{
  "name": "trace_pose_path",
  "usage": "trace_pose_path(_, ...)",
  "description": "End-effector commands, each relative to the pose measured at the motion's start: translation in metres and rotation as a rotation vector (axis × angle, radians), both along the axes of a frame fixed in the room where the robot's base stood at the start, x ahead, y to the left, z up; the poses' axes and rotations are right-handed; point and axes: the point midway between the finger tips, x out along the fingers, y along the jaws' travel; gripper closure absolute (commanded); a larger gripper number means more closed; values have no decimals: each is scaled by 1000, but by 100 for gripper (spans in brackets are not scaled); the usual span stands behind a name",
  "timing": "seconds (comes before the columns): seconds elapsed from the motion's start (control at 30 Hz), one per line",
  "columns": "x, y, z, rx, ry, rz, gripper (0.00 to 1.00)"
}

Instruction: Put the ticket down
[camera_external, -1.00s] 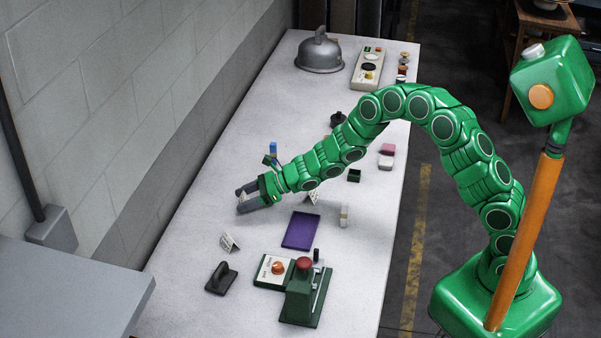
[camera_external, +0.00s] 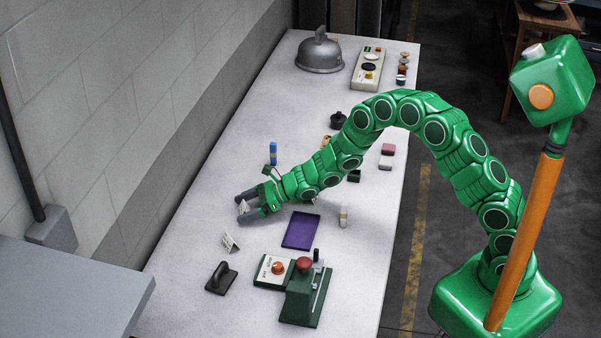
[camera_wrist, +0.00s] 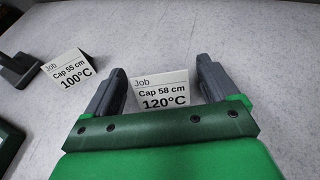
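The ticket (camera_wrist: 160,90) is a small white card reading "Job Cap 58 cm 120°C". In the wrist view it stands upright between my two fingers, its lower part hidden by the gripper's green body. In the external view the ticket (camera_external: 243,207) shows as a small pale patch between the fingertips. My gripper (camera_external: 244,205) is low over the bench at its wall side. The fingers of my gripper (camera_wrist: 158,80) are spread, with a clear gap right of the ticket and a narrow one left. Whether the ticket rests on the bench is hard to tell.
A second card (camera_wrist: 68,68), "Cap 55 cm 100°C", stands to the left; it is also in the external view (camera_external: 230,243). A blue object (camera_external: 273,153) stands behind.

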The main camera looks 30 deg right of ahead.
Motion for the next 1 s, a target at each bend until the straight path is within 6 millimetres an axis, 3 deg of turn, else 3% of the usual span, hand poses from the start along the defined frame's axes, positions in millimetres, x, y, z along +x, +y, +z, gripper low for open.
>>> trace_pose_path(0.37, -1, -4, 5, 0, 0, -1, 12)
trace_pose_path(1.0, -32, -79, 38, 0, 0, -1, 12)
